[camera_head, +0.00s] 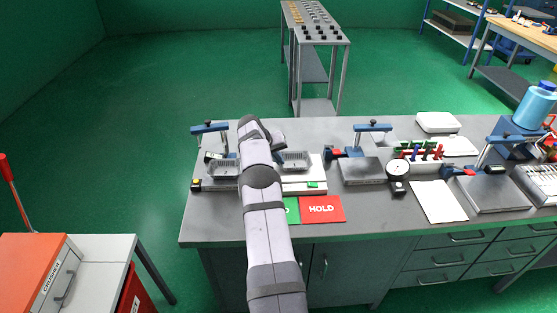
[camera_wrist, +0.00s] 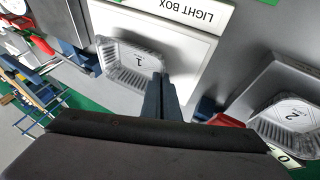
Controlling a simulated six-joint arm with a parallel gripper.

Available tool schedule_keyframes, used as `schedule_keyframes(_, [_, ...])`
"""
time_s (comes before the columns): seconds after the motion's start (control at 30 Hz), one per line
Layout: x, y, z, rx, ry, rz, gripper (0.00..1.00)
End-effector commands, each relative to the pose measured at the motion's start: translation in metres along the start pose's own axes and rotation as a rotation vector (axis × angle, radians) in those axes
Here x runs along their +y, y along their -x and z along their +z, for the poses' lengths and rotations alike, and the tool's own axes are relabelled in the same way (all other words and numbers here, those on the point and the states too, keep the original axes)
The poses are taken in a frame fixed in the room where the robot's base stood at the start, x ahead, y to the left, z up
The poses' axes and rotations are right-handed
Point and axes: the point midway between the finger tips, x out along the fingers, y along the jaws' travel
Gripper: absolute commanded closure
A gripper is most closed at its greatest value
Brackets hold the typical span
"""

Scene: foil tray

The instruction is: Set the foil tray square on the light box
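The foil tray marked 1 (camera_wrist: 130,62) is over the pale panel of the light box (camera_wrist: 190,50) in the wrist view. It covers one corner of the panel, and its long side runs roughly along the panel's edge. I cannot tell whether it rests flat. In the head view this tray (camera_head: 295,159) shows just right of my arm, over the white light box (camera_head: 316,172). My gripper (camera_wrist: 161,78) has its dark fingers close together at the tray's near rim, seemingly shut on it.
A second foil tray, marked 2 (camera_wrist: 293,118), sits on a grey plate left of my arm in the head view. A red HOLD card (camera_head: 322,208) lies in front of the light box. Blue clamp stands (camera_head: 210,128) rise behind. A dial gauge (camera_head: 398,170) is farther right.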

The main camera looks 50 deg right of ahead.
Motion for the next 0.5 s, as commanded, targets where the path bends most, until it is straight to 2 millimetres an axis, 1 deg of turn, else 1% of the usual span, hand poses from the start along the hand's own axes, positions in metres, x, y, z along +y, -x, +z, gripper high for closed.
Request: schedule_keyframes(0.5, [-0.0020, -0.0043, 0.0017, 0.000, 0.000, 0.000, 1.00])
